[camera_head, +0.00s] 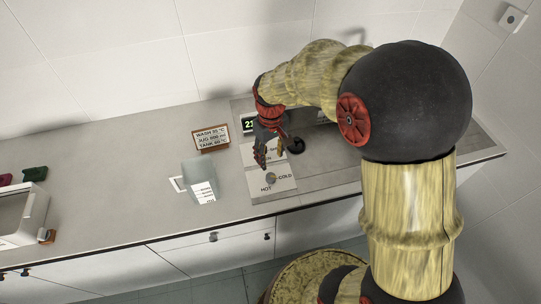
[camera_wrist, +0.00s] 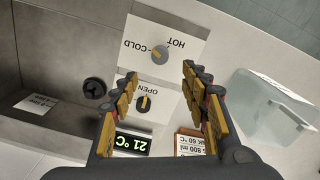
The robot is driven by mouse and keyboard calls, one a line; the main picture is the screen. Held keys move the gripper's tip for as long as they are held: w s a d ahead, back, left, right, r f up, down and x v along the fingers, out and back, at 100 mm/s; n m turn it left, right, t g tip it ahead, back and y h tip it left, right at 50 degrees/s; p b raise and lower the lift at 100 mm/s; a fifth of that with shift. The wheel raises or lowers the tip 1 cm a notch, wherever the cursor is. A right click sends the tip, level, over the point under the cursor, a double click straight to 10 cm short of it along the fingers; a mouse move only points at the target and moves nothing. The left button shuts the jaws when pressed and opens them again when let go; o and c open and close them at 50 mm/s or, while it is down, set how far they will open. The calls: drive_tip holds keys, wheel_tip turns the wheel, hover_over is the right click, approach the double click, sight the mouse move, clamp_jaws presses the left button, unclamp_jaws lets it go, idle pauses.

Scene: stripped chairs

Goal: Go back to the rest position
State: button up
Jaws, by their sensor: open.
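My gripper (camera_head: 268,150) hangs above the counter beside the sink, over the white plates with the tap knobs. In the wrist view its two fingers (camera_wrist: 164,90) are spread apart with nothing between them. Below it lie a HOT/COLD plate with a round grey knob (camera_wrist: 160,54) and a second plate marked OPEN with a dark knob (camera_wrist: 143,103). The HOT/COLD plate also shows in the head view (camera_head: 282,187). The gripper covers part of the second plate in the head view. I cannot tell the exact height of the fingers above the plates.
A clear jug (camera_head: 200,181) stands left of the plates. Behind are a brown sign (camera_head: 211,138) and a temperature display (camera_wrist: 131,143) reading 21 °C. The sink (camera_head: 335,150) lies to the right, partly behind my arm. A white box (camera_head: 22,215) stands far left. The middle-left counter is clear.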

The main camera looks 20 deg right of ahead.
idle(0.3)
drive_tip(key=s+r+m+t+b, duration=0.1)
drive_tip(key=s+r+t+b, duration=0.1)
drive_tip(key=s+r, duration=0.4)
drive_tip(key=s+r+m+t+b, duration=0.1)
drive_tip(key=s+r+t+b, duration=0.2)
drive_tip(key=s, duration=0.9)
wheel_tip(320, 180, up, 4)
drive_tip(key=shift+s+a+r+m+t+b, duration=0.15)
drive_tip(key=shift+s+a+m+t+b, duration=0.2)
drive_tip(key=shift+b, duration=0.65)
drive_tip(key=shift+c, duration=0.2)
